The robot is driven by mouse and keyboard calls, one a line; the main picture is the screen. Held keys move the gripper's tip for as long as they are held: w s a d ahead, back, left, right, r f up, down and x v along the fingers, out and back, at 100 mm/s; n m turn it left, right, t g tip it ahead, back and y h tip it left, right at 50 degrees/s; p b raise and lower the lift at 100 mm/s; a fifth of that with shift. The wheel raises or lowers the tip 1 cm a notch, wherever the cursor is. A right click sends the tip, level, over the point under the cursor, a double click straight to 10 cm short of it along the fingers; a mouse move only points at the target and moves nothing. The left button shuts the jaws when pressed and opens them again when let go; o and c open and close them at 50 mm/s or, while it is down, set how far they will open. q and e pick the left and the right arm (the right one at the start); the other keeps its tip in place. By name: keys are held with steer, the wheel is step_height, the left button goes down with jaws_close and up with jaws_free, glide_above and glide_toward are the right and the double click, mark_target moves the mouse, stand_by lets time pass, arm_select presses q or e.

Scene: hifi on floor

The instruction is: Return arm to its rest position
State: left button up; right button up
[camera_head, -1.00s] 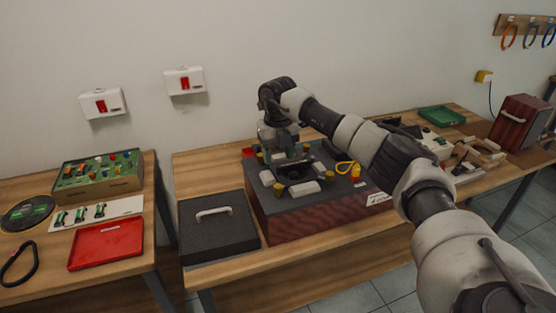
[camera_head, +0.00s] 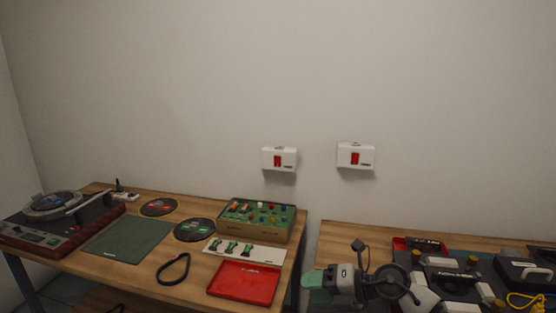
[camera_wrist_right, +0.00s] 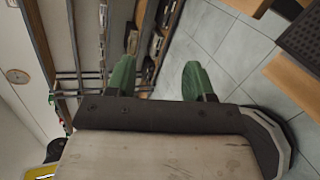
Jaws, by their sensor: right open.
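My right gripper (camera_head: 317,287) shows at the bottom of the head view, with green fingertips pointing left. My left gripper is not in view.
The left table holds a turntable (camera_head: 55,220), a green mat (camera_head: 128,240), a green parts box (camera_head: 256,219) and a red tray (camera_head: 244,282). Two white switch boxes hang on the wall.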

steer(key=s+a+r+m+t+y, duration=0.3)
steer(key=m+t, duration=0.2)
steer(key=s+d+f+m+t+h, duration=0.4)
steer(key=m+h, duration=0.3)
steer(key=m, duration=0.4)
steer(key=s+d+f+m+t+h, duration=0.2)
steer(key=d+m+t+h, duration=0.2)
steer(key=d+m+h, duration=0.5)
steer(key=s+d+f+m+g, duration=0.1)
steer(key=s+f+m+g, duration=0.45)
steer(key=s, duration=0.65)
steer(key=s+d+f+m+g, duration=0.1)
steer(key=s+f+m+g, duration=0.2)
steer(key=s+f+g, duration=0.65)
steer(key=s+f, duration=0.2)
steer(key=f, duration=0.9)
steer(key=s+f, duration=0.2)
steer(key=f, duration=1)
steer(key=s+d+f+g, duration=0.1)
steer(key=s+d+f, duration=0.2)
steer(key=s+f, duration=1.2)
steer(key=shift+s+f+n, duration=0.2)
steer(key=shift+s+n, duration=0.25)
steer(key=shift+s, duration=0.15)
